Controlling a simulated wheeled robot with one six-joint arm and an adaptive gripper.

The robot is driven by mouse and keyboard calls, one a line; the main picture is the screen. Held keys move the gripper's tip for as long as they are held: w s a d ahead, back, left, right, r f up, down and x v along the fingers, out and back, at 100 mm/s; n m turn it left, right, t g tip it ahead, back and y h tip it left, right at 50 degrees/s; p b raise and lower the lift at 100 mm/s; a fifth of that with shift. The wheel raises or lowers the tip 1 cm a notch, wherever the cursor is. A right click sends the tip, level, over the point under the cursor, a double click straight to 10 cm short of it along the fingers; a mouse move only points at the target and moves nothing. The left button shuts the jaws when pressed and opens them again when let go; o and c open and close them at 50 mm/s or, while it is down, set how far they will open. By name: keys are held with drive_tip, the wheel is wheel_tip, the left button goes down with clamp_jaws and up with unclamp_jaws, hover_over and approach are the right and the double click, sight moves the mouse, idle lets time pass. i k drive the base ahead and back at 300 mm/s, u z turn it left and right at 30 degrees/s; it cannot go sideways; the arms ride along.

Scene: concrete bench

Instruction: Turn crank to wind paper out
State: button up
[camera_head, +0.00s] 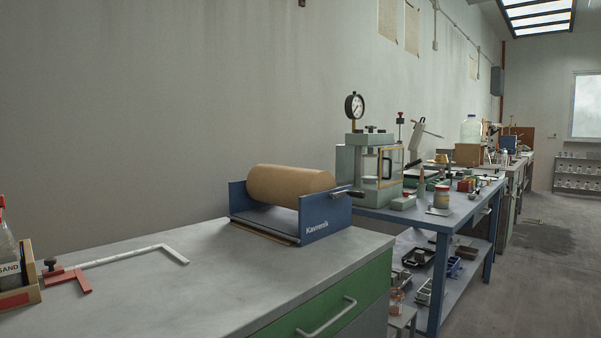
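A thick roll of brown paper (288,185) lies across a blue dispenser frame (325,220) marked "Kavrenik". The frame stands near the right end of the grey bench top. A small crank (348,193) with a dark handle sticks out at the right end of the roll, outside the frame's right side plate. A thin brown strip (265,231), possibly a paper edge or a bar, shows low along the front of the frame. My gripper is not in view, so its state does not show.
The grey bench top (190,290) is clear in the middle. A red clamp with a long metal bar (125,257) and a sand bottle (10,255) in a wooden holder are at the left. A blue table (420,220) with a gauge press (375,165) stands beyond the crank.

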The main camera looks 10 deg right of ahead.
sight(277, 185)
drive_tip(key=z, duration=1.45)
drive_tip(key=i, duration=1)
drive_tip(key=u, duration=0.9)
